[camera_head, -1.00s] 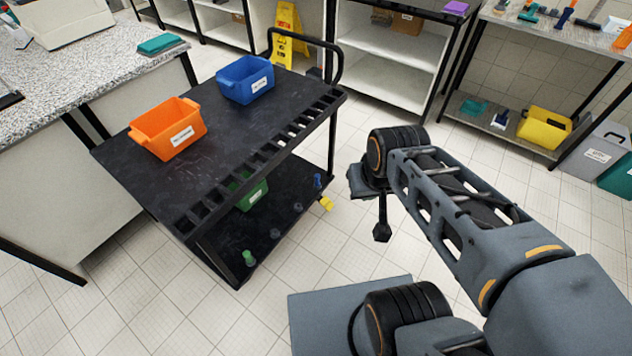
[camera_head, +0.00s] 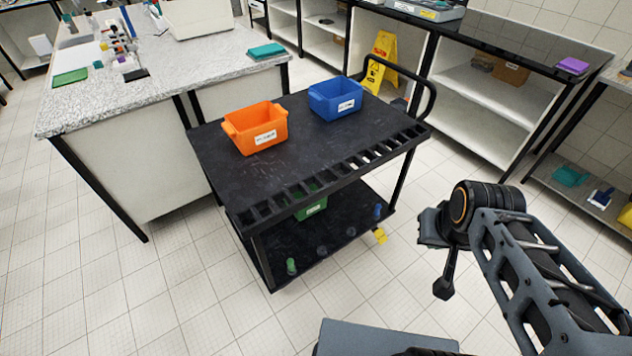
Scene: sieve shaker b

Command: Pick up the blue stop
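A small blue piece (camera_head: 377,211), which looks like the blue stop, stands on the cart's lower shelf (camera_head: 335,262) near its right end. My gripper (camera_head: 443,289) hangs from the arm to the right of the cart, over the floor and apart from the blue piece. It is seen small and dark, and its fingers cannot be made out. I see nothing held in it.
A small green piece (camera_head: 291,266), dark pieces (camera_head: 322,250) and a green bin (camera_head: 312,208) share the lower shelf. Orange (camera_head: 256,128) and blue (camera_head: 335,98) bins stand on the slotted cart top. Floor in front is clear.

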